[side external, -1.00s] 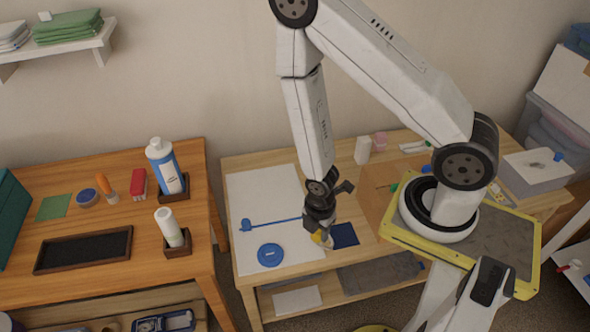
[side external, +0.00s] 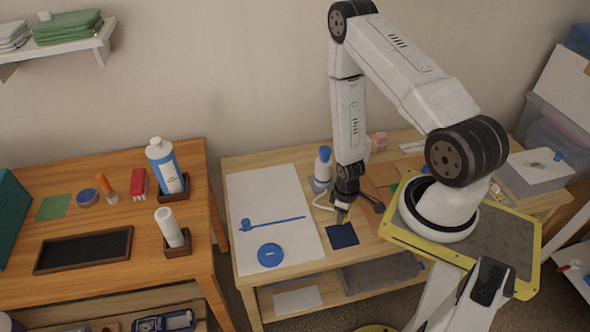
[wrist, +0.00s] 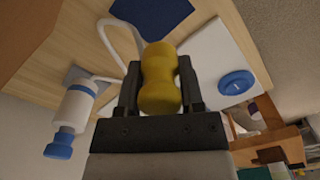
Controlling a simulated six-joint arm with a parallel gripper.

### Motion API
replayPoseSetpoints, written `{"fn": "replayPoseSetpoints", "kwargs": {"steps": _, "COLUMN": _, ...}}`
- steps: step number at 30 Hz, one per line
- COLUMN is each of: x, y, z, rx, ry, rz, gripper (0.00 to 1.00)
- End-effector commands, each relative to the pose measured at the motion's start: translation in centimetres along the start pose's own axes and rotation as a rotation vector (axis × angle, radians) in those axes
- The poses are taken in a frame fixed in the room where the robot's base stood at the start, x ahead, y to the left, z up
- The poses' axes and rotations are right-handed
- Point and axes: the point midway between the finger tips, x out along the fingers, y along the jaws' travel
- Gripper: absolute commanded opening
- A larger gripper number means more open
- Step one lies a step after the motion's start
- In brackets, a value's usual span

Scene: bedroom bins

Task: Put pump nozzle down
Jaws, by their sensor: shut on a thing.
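A blue pump nozzle with a long thin tube (side external: 272,223) lies flat on the white mat (side external: 250,190) on the middle table. It is apart from my gripper. My gripper (side external: 345,212) is low over the table, right of the mat and by the dark blue square (side external: 342,237). In the wrist view my gripper (wrist: 160,95) is shut on a yellow, waisted object (wrist: 160,78). Little of that object shows in the side view. The nozzle is not visible in the wrist view.
A white bottle with a blue top (side external: 323,165) stands behind my gripper, with a white loop (side external: 322,202) close by. The left table (side external: 100,240) holds bottles in wooden holders and a dark tray (side external: 84,250).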

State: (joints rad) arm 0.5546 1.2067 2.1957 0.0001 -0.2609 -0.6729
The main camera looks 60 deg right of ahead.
Motion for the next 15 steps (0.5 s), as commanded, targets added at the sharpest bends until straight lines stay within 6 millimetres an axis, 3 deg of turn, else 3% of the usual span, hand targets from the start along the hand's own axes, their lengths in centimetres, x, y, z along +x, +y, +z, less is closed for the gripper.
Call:
{"fn": "replayPoseSetpoints", "kwargs": {"steps": 6, "x": 0.78, "y": 1.07, "z": 0.76, "rx": 0.111, "ry": 0.0, "rz": 0.0, "gripper": 0.0}}
{"fn": "replayPoseSetpoints", "kwargs": {"steps": 15, "x": 1.23, "y": 1.12, "z": 0.83, "rx": 0.12, "ry": -0.001, "rz": 0.0, "gripper": 0.0}}
